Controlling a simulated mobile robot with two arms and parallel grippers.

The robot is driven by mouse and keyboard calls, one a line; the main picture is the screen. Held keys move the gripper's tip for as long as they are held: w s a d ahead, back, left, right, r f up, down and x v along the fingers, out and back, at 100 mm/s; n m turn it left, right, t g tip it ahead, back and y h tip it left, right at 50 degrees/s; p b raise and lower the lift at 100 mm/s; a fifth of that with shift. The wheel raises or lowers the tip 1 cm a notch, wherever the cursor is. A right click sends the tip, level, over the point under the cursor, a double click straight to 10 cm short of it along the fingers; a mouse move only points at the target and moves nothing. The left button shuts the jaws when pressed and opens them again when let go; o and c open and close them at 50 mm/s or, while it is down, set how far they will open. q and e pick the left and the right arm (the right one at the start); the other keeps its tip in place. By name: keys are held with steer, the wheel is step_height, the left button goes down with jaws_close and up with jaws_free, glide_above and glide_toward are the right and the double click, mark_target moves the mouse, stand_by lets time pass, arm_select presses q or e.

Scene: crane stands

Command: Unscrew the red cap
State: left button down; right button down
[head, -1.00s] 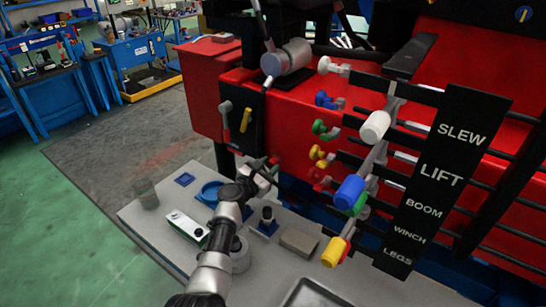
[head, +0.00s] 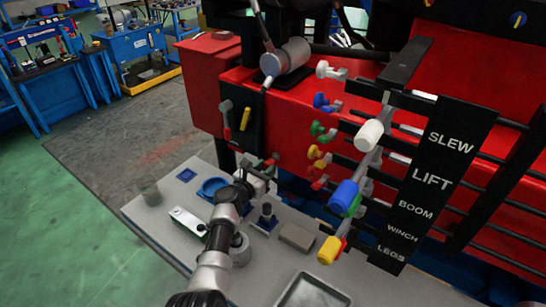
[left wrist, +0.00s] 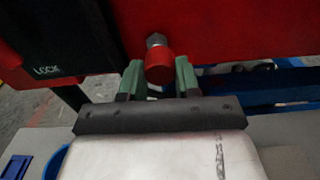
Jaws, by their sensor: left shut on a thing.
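The red cap (left wrist: 159,67) shows in the left wrist view as a small red cylinder below a grey metal fitting (left wrist: 156,41) on the red machine wall. My left gripper (left wrist: 160,77) has its green fingers on either side of the cap and is shut on it. In the head view my left gripper (head: 266,168) is at the lower front of the red machine, above the back of the grey table. The cap is too small and covered to make out clearly there. My right gripper is in neither view.
The grey table (head: 180,245) holds a blue ring (head: 212,187), a white-and-green box (head: 187,221), a grey block (head: 297,237) and a tray (head: 312,292). Levers with coloured knobs, such as the blue one (head: 343,194), stick out to the right of my gripper.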

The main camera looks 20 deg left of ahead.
arm_select(q)
steer(key=shift+p+v, duration=0.65)
steer(key=shift+v, duration=0.5)
